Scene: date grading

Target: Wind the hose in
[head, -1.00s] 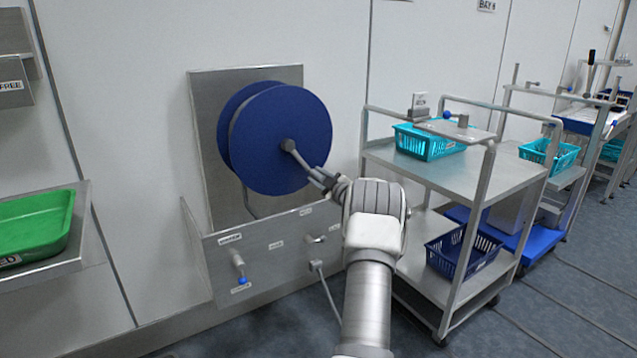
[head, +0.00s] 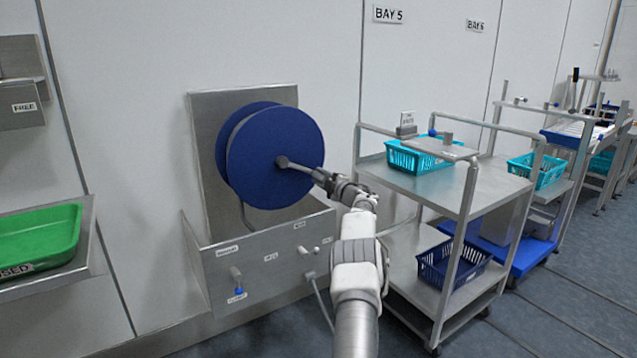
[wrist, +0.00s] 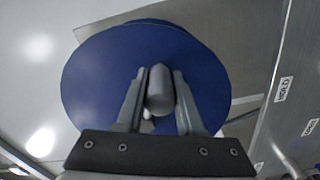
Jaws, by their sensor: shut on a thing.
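The blue hose reel (head: 275,140) is mounted on a steel wall plate and also fills the middle of the wrist view (wrist: 95,85). Its grey crank (head: 300,168) points right and slightly down from the hub. My gripper (head: 328,180) is at the crank's outer end. In the wrist view my gripper (wrist: 160,100) has its two fingers on either side of the rounded grey crank handle (wrist: 160,88), shut on it. A thin grey hose (head: 243,215) hangs below the reel behind the steel panel. How much hose is wound between the flanges is mostly hidden.
The steel panel (head: 265,270) with labelled valves juts out below the reel. A steel trolley (head: 430,188) with teal and dark blue baskets stands close right of my arm. A green tray (head: 40,235) sits on a shelf at left. Floor shows at front.

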